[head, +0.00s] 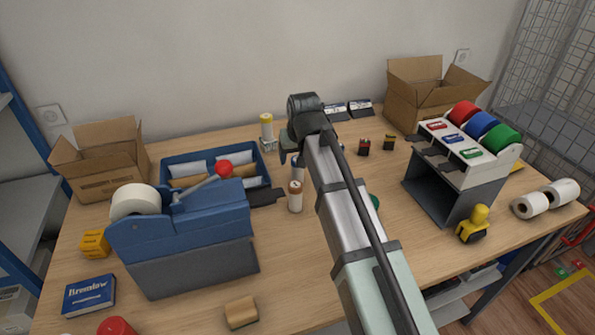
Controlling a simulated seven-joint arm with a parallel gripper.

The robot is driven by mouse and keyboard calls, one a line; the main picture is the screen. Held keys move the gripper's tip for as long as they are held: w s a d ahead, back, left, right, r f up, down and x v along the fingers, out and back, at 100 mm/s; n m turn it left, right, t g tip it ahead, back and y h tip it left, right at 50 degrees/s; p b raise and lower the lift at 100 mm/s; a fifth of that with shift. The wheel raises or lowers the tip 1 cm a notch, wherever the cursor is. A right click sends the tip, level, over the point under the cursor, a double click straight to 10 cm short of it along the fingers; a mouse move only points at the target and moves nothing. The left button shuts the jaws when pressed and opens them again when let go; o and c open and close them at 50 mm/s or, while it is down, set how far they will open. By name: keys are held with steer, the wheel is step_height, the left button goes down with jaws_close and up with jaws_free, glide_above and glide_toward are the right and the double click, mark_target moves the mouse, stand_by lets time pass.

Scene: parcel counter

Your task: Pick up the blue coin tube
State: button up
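A pale upright tube (298,168) stands just left of my arm, below my wrist. It looks bluish at the top and is partly hidden, so I cannot be sure that it is the blue coin tube. A white and brown tube (295,198) stands in front of it. A yellow-topped tube (266,128) stands farther back. My gripper (288,147) is at the far end of my arm, above the table near the pale tube. Its fingers are mostly hidden by the wrist, and no held object shows.
A blue tray (262,160) with rolls is behind a blue tape dispenser (185,232) at left. A rack with colored rolls (450,185) stands at right. Open cardboard boxes (108,185) (410,112) are at both back corners. A green item (375,201) shows beside my arm.

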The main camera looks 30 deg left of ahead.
mark_target(298, 171)
steer(key=shift+w+d+x, duration=0.1)
steer(key=shift+x, duration=1.3)
steer(key=shift+w+d+x, duration=0.1)
steer(key=shift+w+x, duration=0.05)
steer(key=shift+x, duration=1.25)
steer(key=c, duration=1.2)
